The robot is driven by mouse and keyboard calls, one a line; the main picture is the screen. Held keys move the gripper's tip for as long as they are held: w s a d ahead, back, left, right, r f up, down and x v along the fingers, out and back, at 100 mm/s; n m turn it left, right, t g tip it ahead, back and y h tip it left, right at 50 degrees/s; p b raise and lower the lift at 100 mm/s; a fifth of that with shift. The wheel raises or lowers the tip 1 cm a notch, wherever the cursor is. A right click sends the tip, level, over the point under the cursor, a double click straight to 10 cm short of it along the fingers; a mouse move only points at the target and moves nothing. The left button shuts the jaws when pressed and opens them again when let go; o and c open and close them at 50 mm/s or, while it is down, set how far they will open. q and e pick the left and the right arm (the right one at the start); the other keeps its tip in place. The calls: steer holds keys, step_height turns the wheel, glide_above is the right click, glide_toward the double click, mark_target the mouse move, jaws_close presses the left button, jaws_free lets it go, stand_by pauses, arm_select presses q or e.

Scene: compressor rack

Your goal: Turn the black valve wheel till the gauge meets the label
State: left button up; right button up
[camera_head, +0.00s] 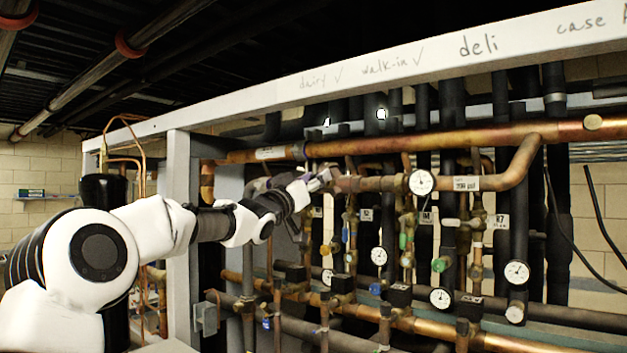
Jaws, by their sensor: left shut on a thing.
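My left gripper (318,182) reaches in from the left, its fingers shut at the left end of a short copper branch pipe (380,184). The black valve wheel is hard to make out there; the fingers seem to cover it. A round white-faced gauge (421,182) sits on this branch just right of the gripper. Its needle is too small to read surely. A white label (466,183) with small print is on the pipe right of the gauge. My right gripper is out of view.
A thick copper pipe (390,142) runs just above the gripper. Valves, smaller gauges (516,272) and pipes crowd the space below and right.

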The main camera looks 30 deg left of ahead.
arm_select(q)
steer(key=shift+w+f, duration=0.15)
steer(key=shift+f, duration=0.2)
steer(key=o, duration=1.1)
steer(key=shift+w+d, duration=0.1)
steer(key=shift+o, duration=0.2)
steer(key=shift+w+d+f, duration=0.1)
steer(key=shift+w+f, duration=0.15)
steer(key=shift+w, duration=0.6)
steer(key=shift+s, duration=0.25)
steer(key=v, duration=0.7)
steer(key=shift+f, duration=0.15)
